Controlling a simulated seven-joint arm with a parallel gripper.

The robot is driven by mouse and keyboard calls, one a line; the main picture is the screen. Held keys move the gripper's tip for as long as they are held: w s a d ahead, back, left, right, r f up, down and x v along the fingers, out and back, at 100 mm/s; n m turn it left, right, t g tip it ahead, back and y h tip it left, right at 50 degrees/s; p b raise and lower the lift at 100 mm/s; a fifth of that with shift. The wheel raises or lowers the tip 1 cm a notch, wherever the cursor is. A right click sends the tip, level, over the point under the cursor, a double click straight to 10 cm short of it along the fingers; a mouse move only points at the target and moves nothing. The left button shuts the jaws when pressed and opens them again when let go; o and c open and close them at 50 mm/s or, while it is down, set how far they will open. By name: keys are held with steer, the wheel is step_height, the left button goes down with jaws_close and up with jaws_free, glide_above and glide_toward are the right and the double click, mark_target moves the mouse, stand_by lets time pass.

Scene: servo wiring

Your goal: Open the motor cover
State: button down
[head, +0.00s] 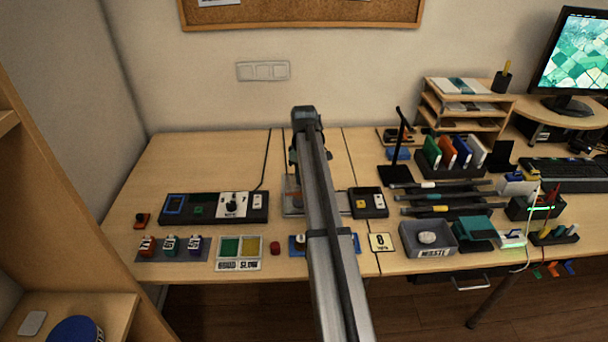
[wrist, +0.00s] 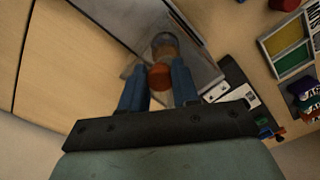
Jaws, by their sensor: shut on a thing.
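The motor cover is a clear, greyish box, partly visible behind my arm in the head view (head: 291,196). In the wrist view, its pale see-through panel (wrist: 197,62) surrounds a round red-brown knob (wrist: 160,77). A grey, rounded part with a brown middle (wrist: 164,47) shows just beyond the knob. My gripper (wrist: 159,80) has its two blue fingers on either side of the knob, shut on it. In the head view my own arm hides the gripper and most of the cover. I cannot tell how far the cover is raised.
A black control panel with a dial (head: 232,205) stands left of the cover, and a small black switch box (head: 369,202) stands right. In front are a green and yellow tray (head: 239,267), a red button (head: 275,248) and a grey waste bin (head: 415,254). The back left table is clear.

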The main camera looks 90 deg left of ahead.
steer(key=shift+w, duration=0.1)
steer(key=w, duration=1.1)
steer(key=shift+w, duration=0.15)
steer(key=c, duration=0.8)
jaws_free()
step_height(320, 180, up, 14)
steer(key=shift+f, duration=0.1)
